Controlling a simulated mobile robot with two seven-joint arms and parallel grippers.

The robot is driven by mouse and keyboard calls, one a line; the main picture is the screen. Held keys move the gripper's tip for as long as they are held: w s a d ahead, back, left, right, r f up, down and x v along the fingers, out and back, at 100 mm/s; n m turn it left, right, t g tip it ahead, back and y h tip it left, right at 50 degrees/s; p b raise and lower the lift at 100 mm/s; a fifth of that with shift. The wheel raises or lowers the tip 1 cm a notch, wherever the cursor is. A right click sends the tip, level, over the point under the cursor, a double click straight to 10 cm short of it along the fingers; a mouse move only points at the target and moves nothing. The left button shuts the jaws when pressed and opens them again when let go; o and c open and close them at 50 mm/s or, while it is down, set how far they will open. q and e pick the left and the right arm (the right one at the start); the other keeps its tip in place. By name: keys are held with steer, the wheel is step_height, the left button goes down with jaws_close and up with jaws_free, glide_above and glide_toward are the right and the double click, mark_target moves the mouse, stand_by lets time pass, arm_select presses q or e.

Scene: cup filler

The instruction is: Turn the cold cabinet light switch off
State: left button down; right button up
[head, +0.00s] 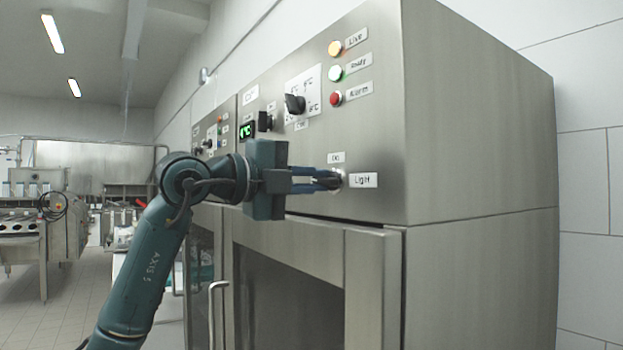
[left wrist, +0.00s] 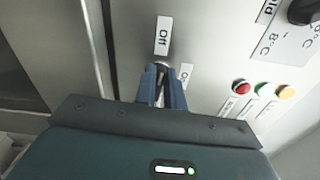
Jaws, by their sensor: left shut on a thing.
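The cold cabinet (head: 480,160) is a brushed-steel unit with a control panel across its upper front. Its light switch (head: 337,178) sits low on the panel, with an "On" label (head: 336,157) above and a "Light" label (head: 363,180) to the right. My left gripper (head: 328,181) reaches it from the left, shut on the switch handle. My right gripper is not in view.
Orange, green and red lamps (head: 336,73) are above the switch, with a black dial (head: 295,103) to their left. A cabinet door with a handle (head: 218,314) is below. A steel worktable (head: 25,225) stands far left.

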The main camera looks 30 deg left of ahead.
arm_select(q)
steer(key=shift+n, duration=0.6)
steer(key=shift+f, duration=0.1)
steer(key=c, duration=1.5)
jaws_free()
